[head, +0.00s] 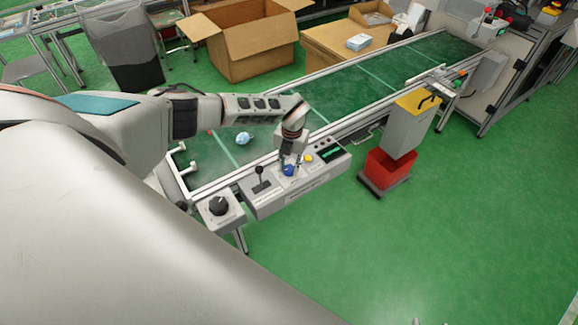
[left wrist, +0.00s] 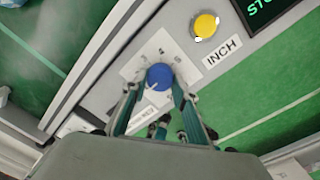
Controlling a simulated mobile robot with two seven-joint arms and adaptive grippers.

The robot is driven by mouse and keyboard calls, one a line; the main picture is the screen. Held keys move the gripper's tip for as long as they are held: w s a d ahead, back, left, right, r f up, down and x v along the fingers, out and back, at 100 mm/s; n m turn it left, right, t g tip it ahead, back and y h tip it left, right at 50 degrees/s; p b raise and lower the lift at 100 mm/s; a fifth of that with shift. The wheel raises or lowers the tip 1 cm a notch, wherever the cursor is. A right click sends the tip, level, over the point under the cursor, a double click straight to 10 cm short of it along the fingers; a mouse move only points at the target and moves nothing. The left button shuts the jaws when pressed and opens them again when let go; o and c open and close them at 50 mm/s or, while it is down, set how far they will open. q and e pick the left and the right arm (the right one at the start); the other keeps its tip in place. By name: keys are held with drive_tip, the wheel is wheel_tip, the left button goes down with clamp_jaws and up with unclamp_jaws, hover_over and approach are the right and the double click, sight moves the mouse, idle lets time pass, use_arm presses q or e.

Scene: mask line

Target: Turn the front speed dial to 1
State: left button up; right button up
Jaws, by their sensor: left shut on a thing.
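The blue speed dial (left wrist: 160,77) sits on a white scale plate (left wrist: 176,50) on the grey control panel (head: 298,190). It also shows in the head view (head: 289,171), partly covered by my gripper. My left gripper (left wrist: 158,88) reaches down from above and is shut on the dial, with a finger on each side. In the head view my left gripper (head: 290,158) is over the panel. The dial's exact setting is too small to tell. My right gripper is not in view.
Next to the dial are a yellow button (left wrist: 205,25) labelled INCH, a dark display (head: 331,154) and a black lever (head: 260,180). A separate black knob (head: 218,205) stands at the left. A green conveyor (head: 350,90) runs behind, with a pale blue item (head: 245,138) on it.

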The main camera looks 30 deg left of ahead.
sight(291, 169)
use_arm(q)
drive_tip(key=o, duration=1.1)
drive_tip(key=r, duration=1.2)
drive_tip(key=shift+d, duration=0.3)
